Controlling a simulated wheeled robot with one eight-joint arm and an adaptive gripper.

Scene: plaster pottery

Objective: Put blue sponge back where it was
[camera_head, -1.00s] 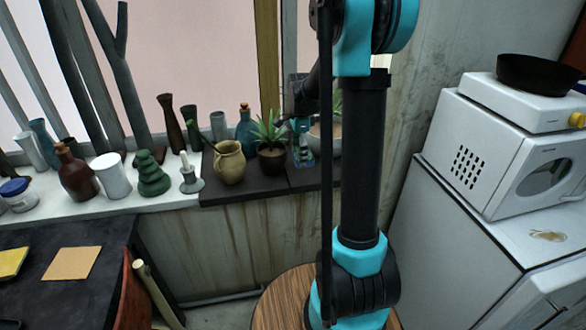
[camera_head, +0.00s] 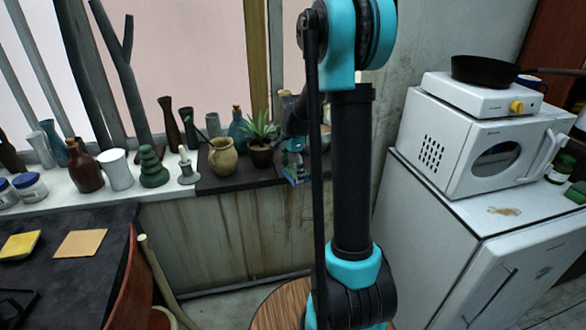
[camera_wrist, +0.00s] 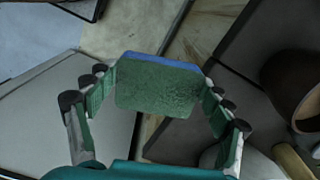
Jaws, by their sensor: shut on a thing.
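The blue sponge (camera_wrist: 155,88) is in the wrist view, its green face toward the camera and a blue strip along its far edge. My gripper (camera_wrist: 156,73) is shut on it, with one finger at each side. In the head view my gripper (camera_head: 294,165) hangs just in front of the dark board on the windowsill, right of the potted plant. It is partly hidden behind my arm. The sponge is too small there to make out clearly.
The windowsill (camera_head: 90,195) holds several vases and bottles, with a beige jug (camera_head: 222,158) and potted plant (camera_head: 261,152) near my gripper. A dark table (camera_head: 75,285) with yellow and tan pieces is at left. A white fridge (camera_head: 455,240) with a microwave (camera_head: 480,145) stands at right.

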